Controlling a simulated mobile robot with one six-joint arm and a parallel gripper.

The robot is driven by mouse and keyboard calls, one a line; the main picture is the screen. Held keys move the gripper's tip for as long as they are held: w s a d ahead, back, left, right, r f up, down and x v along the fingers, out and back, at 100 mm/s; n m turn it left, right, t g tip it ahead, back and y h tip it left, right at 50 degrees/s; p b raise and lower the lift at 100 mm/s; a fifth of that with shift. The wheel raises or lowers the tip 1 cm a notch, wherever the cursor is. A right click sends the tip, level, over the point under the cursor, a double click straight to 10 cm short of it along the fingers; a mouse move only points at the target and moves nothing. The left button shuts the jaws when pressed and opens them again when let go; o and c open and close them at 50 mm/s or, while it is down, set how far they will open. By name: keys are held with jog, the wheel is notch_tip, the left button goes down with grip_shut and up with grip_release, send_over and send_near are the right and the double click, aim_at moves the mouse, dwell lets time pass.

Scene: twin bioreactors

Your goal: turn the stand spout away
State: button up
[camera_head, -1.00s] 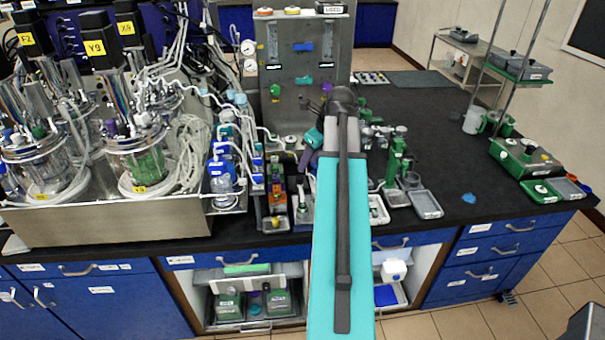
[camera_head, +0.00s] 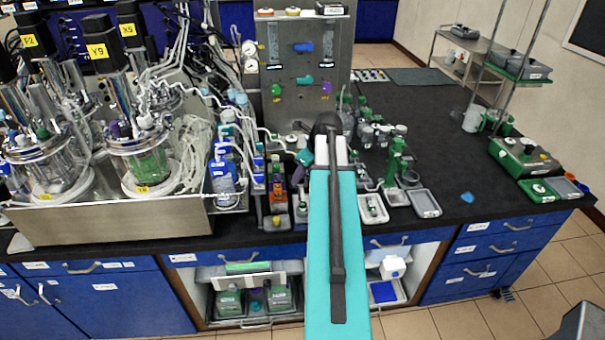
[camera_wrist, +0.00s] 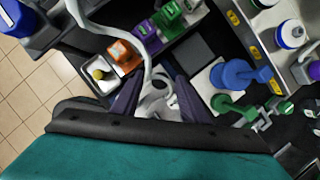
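My gripper (camera_wrist: 160,78) shows in the wrist view with its two dark purple fingers spread apart. A pale, curved white-grey piece (camera_wrist: 158,101) lies between the fingers in that view; I cannot tell whether they touch it. A white curved tube (camera_wrist: 149,62) runs down towards it from the upper left. I cannot tell for certain which of these is the stand spout. In the head view my gripper (camera_head: 300,168) is small and partly hidden by my arm, among the small items near the bench's front. A green stand (camera_head: 396,160) stands upright to its right.
An orange block (camera_head: 279,190) stands left of my gripper; it also shows in the wrist view (camera_wrist: 125,52). Blue (camera_wrist: 240,74) and green (camera_wrist: 232,108) pieces are close on its right there. Glass bioreactors (camera_head: 143,160) crowd the left. The black bench (camera_head: 450,150) is mostly clear farther right.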

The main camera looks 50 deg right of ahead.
jog(key=shift+c, duration=0.5)
grip_shut()
